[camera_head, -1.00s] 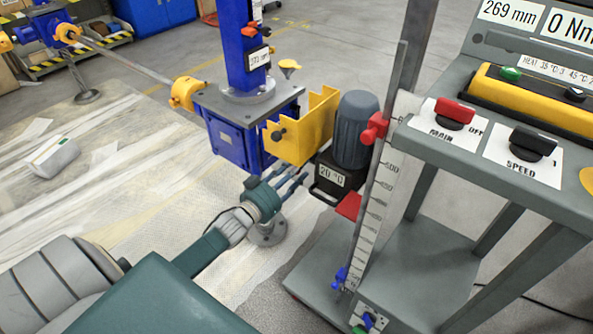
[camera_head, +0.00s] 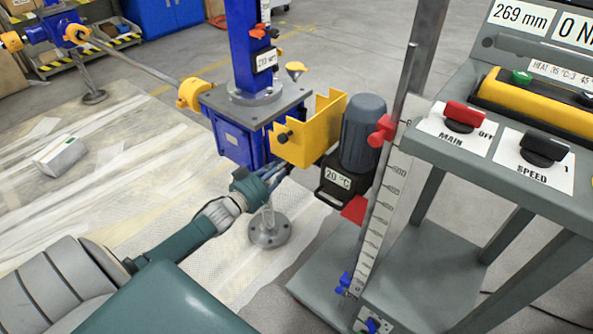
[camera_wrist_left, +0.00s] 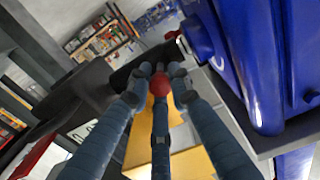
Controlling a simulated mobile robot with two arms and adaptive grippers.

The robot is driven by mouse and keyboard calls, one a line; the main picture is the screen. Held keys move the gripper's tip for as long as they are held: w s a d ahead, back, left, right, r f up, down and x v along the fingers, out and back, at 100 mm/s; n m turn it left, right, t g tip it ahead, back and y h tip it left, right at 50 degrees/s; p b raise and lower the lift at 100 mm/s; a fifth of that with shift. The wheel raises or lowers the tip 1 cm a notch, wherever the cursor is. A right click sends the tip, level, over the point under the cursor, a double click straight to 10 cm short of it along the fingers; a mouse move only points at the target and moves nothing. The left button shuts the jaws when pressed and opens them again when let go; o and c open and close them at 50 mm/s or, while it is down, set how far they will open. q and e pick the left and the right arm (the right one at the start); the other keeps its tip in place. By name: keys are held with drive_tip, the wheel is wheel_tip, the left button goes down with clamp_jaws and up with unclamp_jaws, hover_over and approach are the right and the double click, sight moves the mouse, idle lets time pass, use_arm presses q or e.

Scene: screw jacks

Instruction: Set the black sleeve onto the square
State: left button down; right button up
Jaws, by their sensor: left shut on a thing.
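In the head view my left gripper (camera_head: 278,174) is just below the yellow guard (camera_head: 310,140), beside the blue gearbox (camera_head: 238,140) and left of the grey motor (camera_head: 363,135). In the left wrist view its three fingers meet at the left gripper's tips (camera_wrist_left: 160,80), shut on a small round red-ended thing (camera_wrist_left: 160,85). A dark bar-like shape (camera_wrist_left: 120,78) lies behind the fingertips; I cannot tell whether it is the black sleeve or joined to the red end. The square is not discernible, perhaps hidden by the guard or fingers. My right gripper is out of view.
A control cart (camera_head: 468,118) with red and black knobs stands at the right, its upright scale (camera_head: 375,235) close to the motor. A round foot plate (camera_head: 269,231) stands below the gearbox. A shaft (camera_head: 130,60) runs left from the gearbox. Sheeted floor at left is mostly clear.

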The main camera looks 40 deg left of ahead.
use_arm(q)
drive_tip(key=shift+a+r, duration=0.1)
drive_tip(key=shift+a, duration=0.05)
drive_tip(key=c, duration=1.6)
unclamp_jaws()
drive_tip(key=s, duration=0.8)
drive_tip(key=s+a, duration=0.1)
drive_tip(key=s, duration=0.3)
